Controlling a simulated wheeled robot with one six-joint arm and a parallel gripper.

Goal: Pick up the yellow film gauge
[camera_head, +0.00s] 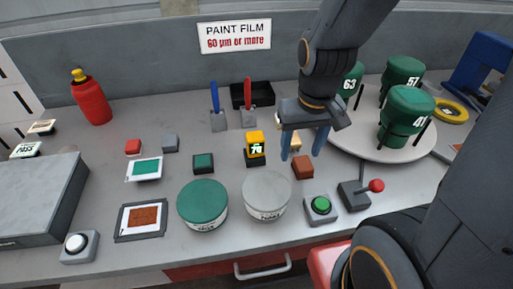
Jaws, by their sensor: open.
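The yellow film gauge (255,138) stands near the middle of the bench, with a small lit display that seems to read 70. Its lower part meets a dark block (254,160); I cannot tell whether that is a stand or part of it. My gripper (303,148) is open, its two blue fingers pointing down just to the right of the gauge and apart from it. A small tan item shows between the fingers, partly hidden.
Red and blue upright tools (248,92) stand behind the gauge. A brown block (302,167), a white-lidded tin (267,195) and a green-lidded tin (202,204) are in front. A round turntable (368,146) with green canisters is right. A red-knobbed lever (376,186) stands front right.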

